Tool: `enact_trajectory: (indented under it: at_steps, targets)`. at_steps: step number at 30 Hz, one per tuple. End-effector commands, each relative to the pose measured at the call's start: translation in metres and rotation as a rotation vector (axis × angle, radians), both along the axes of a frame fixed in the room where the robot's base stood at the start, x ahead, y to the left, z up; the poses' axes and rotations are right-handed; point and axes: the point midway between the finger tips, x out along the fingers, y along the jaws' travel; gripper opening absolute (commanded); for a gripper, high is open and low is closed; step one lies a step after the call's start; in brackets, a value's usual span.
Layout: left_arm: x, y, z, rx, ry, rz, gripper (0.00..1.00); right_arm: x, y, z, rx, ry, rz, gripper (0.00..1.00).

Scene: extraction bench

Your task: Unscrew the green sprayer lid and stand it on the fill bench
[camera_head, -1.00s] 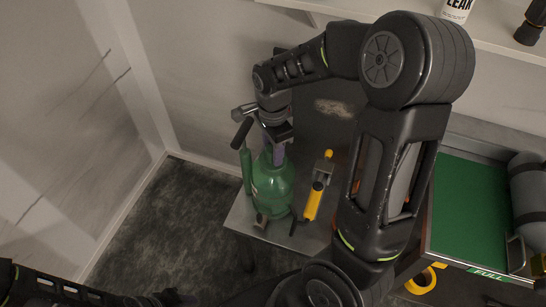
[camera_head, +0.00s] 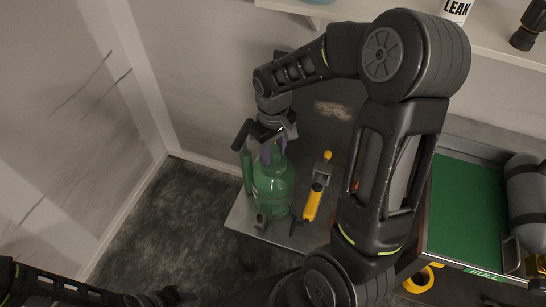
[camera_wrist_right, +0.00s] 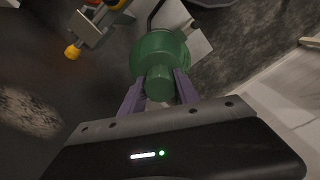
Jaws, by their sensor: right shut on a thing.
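The green sprayer (camera_head: 272,192) stands on the grey bench at the centre left, with a green side tube. My right gripper (camera_head: 272,152) is above it, pointing down, its purple fingers at the sprayer's top. In the right wrist view the right gripper (camera_wrist_right: 159,92) has its fingers on either side of the green lid (camera_wrist_right: 158,80), shut on it. The green sprayer body (camera_wrist_right: 160,45) is right behind the lid, so I cannot tell whether the two are apart. My left gripper (camera_head: 176,296) is low at the bottom left; its jaw opening is unclear.
A yellow-handled tool (camera_head: 313,203) lies right of the sprayer on the grey bench (camera_head: 240,213). A green surface marked FULL (camera_head: 465,208) is at the right, with a grey cylinder (camera_head: 527,195) beside it. A yellow ring (camera_head: 420,281) is lower right. A shelf runs above.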

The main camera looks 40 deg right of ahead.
Motion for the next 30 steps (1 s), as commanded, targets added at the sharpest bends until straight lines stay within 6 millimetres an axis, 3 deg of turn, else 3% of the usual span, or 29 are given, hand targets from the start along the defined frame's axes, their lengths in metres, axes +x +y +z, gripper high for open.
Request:
enact_trajectory:
  at_steps: [6,9,17,18,26,30]
  targets:
    - [0.0000,0.0000,0.0114,0.000,0.000,0.000,0.36,-0.0001,-0.0001,0.0025,0.000,0.000,0.388,0.00]
    - [0.0000,0.0000,0.0135,0.000,0.000,0.000,0.36,-0.0002,-0.0003,0.0017,0.000,0.000,0.503,0.00]
    - [0.0000,0.0000,0.0130,0.000,0.000,0.000,0.36,0.0002,0.0001,0.0004,0.000,-0.001,0.550,0.00]
    - [0.0000,0.0000,0.0130,0.000,0.000,0.000,0.36,0.0002,0.0000,0.0004,0.000,-0.001,0.550,0.38]
    - [0.0000,0.0000,0.0130,0.000,0.000,0.000,0.36,0.0001,0.0000,0.0004,0.000,0.000,0.547,0.59]
    - [0.0000,0.0000,0.0130,0.000,0.000,0.000,0.36,0.0000,0.0000,0.0004,0.000,0.000,0.547,0.60]
